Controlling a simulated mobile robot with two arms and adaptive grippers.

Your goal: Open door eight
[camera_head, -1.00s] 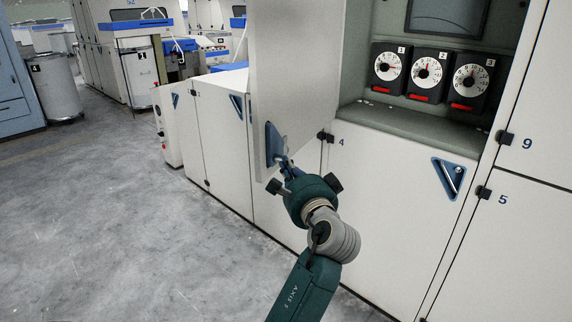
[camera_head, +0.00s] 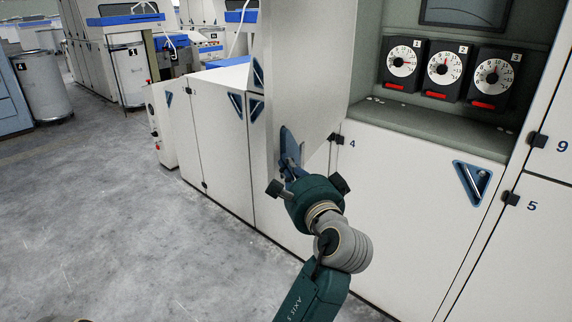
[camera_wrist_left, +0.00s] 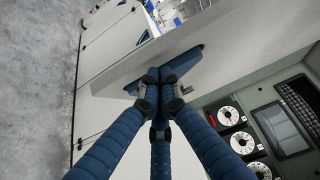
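A light grey door (camera_head: 305,80) stands swung out from the cabinet front, left of an open compartment with dials. No number eight is readable on it. A blue triangular handle plate (camera_head: 289,146) sits low on the door's face; the plate also shows in the left wrist view (camera_wrist_left: 185,62). My left gripper (camera_head: 290,170) is at this handle. In the left wrist view its blue fingers (camera_wrist_left: 160,80) come together at the plate and look closed on the handle, whose bar is hidden behind them. My right gripper is in neither view.
The open compartment holds three dials (camera_head: 443,70) and a screen (camera_head: 468,12). Below is a shut door marked 4 with its own blue handle (camera_head: 472,183); doors 5 and 9 are at right. Grey floor (camera_head: 110,220) is clear at left. A white can (camera_head: 47,85) stands farther back.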

